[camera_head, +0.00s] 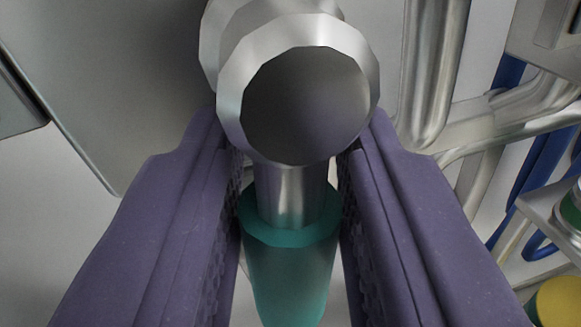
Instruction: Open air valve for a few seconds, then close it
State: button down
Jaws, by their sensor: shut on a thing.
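The air valve (305,105) is a round metal fitting at the top middle, with a dark round end face toward the camera. A short metal stem (291,192) runs down from it into a teal valve handle (288,265). My gripper (292,165) comes up from below with its two purple fingers, one on each side of the stem and handle. The fingers are shut on the handle. The lower end of the handle is cut off by the frame edge, and part of its sides is hidden by the fingers.
A grey panel (110,85) fills the upper left. A vertical metal pipe (432,75) stands just right of the valve. Bent pipes (520,125) and blue hoses (535,180) crowd the right side. A yellow round thing (560,302) shows at the lower right.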

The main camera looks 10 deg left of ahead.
aim_at(174, 73)
jog(key=m+b, duration=0.1)
jog(key=m, duration=0.1)
jog(key=a+m+b, duration=0.1)
jog(key=m, duration=0.1)
jog(key=shift+s+r+g+y, duration=0.1)
jog(key=shift+r+g+y, duration=0.05)
jog(key=shift+g+y, duration=0.2)
jog(key=m, duration=0.1)
jog(key=m+b, duration=0.1)
jog(key=m, duration=0.1)
jog(key=shift+s+a+r+g+y, duration=0.1)
jog(key=shift+a+r+g+y, duration=0.15)
jog(key=shift+a+r+g, duration=0.1)
jog(key=m, duration=0.2)
jog(key=r+m+y, duration=0.1)
jog(key=m, duration=0.1)
jog(key=shift+a+g+b, duration=0.3)
jog(key=shift+r+m+y, duration=0.2)
jog(key=shift+r+m, duration=0.05)
jog(key=shift+m, duration=0.5)
jog(key=shift+r+m+y, duration=0.2)
jog(key=shift+r+m, duration=0.05)
jog(key=shift+m, duration=0.5)
jog(key=shift+a, duration=0.1)
jog(key=c, duration=1)
grip_release()
jog(key=shift+o, duration=0.2)
jog(key=shift+s, duration=0.1)
